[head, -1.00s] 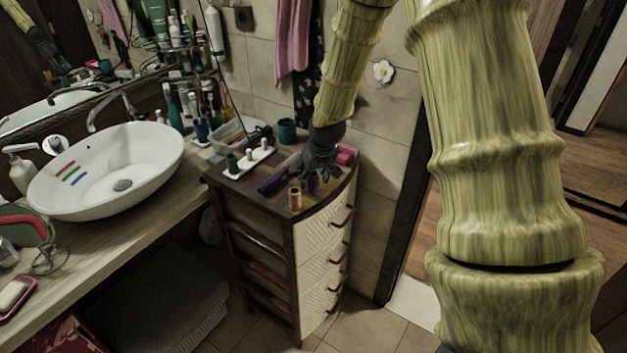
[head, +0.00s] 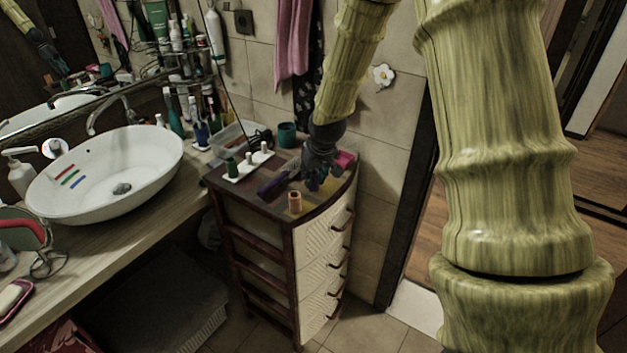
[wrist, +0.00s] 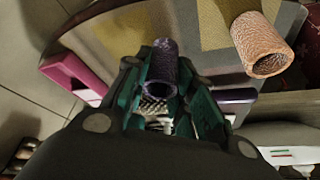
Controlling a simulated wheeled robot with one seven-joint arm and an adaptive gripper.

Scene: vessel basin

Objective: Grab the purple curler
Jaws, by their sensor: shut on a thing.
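The purple curler (wrist: 163,62) is a dark, rough-surfaced tube between the green-lined fingers of my gripper (wrist: 160,100) in the wrist view. The fingers are shut on it, and its far end sticks out past them. In the head view my gripper (head: 318,180) points down over the top of the small drawer cabinet (head: 234,194), and I cannot make out the curler there. Whether the curler still touches the cabinet top is unclear.
An orange-tan curler (head: 295,202) stands near the cabinet's front edge; it also shows in the wrist view (wrist: 262,45). A dark purple object (head: 273,184) lies left of my gripper. A pink item (head: 345,160), a white tray (head: 248,166) and a teal cup (head: 287,134) are close by.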

